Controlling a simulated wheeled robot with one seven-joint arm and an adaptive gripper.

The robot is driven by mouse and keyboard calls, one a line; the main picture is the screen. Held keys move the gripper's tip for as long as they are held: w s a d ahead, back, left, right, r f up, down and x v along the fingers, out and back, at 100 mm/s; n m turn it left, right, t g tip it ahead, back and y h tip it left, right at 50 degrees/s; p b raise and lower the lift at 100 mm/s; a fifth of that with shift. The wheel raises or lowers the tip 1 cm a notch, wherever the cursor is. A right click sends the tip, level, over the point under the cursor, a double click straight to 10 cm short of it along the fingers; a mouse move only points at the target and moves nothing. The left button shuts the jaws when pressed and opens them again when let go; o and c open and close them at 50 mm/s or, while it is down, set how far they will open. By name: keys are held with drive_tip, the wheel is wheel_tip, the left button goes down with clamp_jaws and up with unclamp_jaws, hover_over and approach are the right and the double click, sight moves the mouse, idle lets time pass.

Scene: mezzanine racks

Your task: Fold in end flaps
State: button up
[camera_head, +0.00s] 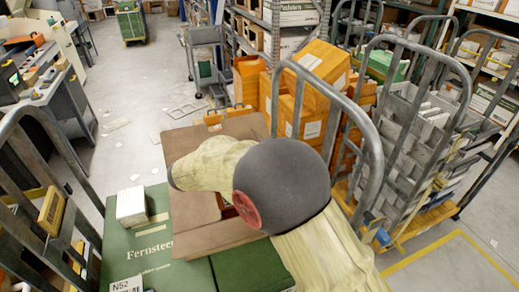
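A brown cardboard box is in the middle of the view, largely behind my arm. One wide flap (240,128) spreads out at its far side. Another brown panel (192,222) shows at the near left, beside my arm. The box's opening and other flaps are mostly hidden, so I cannot tell how each flap lies. My beige-covered arm with its dark round joint reaches from the bottom right across the box. My gripper is not visible; the arm hides the area beyond it.
Green cartons (150,250) lie in front of the box, with a small white box (131,207) on top. Metal cart rails (372,150) rise at right, and another rail frame (45,215) stands at left. Orange boxes (315,90) are stacked behind. Open floor (140,80) lies at upper left.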

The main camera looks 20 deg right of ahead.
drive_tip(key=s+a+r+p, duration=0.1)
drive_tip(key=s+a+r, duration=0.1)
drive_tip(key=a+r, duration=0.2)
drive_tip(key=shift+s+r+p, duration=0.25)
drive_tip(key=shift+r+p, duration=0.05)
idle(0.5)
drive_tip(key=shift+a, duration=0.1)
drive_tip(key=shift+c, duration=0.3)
